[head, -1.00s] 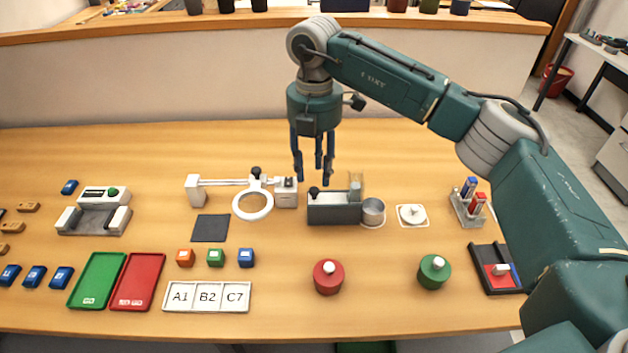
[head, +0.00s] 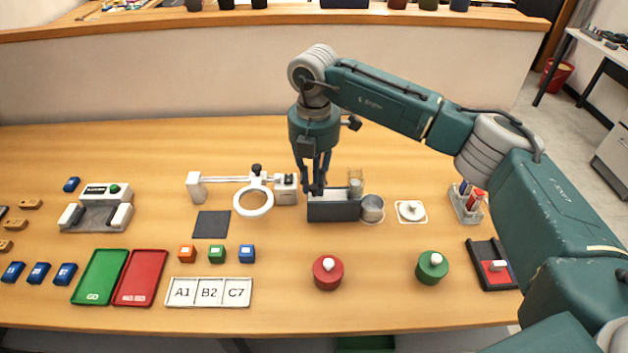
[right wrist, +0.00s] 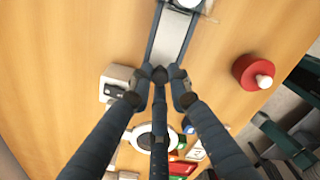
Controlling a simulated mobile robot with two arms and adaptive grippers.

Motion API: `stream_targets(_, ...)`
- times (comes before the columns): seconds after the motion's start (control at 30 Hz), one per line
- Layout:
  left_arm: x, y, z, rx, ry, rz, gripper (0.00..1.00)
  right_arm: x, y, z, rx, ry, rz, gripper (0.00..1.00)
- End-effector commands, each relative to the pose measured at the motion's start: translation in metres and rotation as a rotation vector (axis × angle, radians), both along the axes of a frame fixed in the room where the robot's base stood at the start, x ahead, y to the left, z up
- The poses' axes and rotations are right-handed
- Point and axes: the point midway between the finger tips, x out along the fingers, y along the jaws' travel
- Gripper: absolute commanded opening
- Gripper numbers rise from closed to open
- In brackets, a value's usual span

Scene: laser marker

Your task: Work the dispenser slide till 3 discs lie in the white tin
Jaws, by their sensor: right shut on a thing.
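The dispenser (head: 335,212) is a dark grey box with a pale slide and a clear tube (head: 355,182) at its right end. The white tin (head: 372,208) stands open against the dispenser's right end; its contents are too small to tell. My right gripper (head: 316,188) is down at the dispenser's left end, its fingers closed around the slide's dark knob (right wrist: 160,75), which shows between the fingertips in the right wrist view. The pale slide (right wrist: 174,35) runs away from the fingers there. My left gripper is not in view.
A magnifier ring (head: 253,203) on a white arm stands left of the dispenser. A red pot (head: 328,273) and a green pot (head: 432,267) stand nearer.

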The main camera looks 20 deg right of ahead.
Motion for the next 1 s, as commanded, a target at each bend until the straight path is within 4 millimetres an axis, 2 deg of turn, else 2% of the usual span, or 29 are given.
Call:
stream_targets(0.1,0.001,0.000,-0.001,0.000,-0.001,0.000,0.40,0.000,-0.004,0.000,0.000,0.000,-0.002,0.00)
stream_targets(0.3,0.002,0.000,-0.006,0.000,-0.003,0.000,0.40,-0.009,-0.036,-0.001,-0.002,0.000,-0.004,0.00)
stream_targets(0.4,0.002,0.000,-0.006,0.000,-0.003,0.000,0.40,-0.012,-0.044,0.000,-0.001,0.000,-0.003,0.00)
stream_targets(0.67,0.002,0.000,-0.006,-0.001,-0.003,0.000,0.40,-0.013,-0.047,0.001,-0.005,0.001,-0.003,0.00)
stream_targets(0.7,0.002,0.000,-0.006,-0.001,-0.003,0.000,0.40,-0.013,-0.047,0.001,-0.005,0.001,-0.003,0.19)
stream_targets(0.8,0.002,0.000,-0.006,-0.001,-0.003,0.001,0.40,-0.012,-0.047,0.001,-0.005,0.001,-0.003,0.37)
stream_targets(1.0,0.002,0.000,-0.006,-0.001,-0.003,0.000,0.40,-0.013,-0.046,0.000,-0.005,0.002,-0.002,0.37)
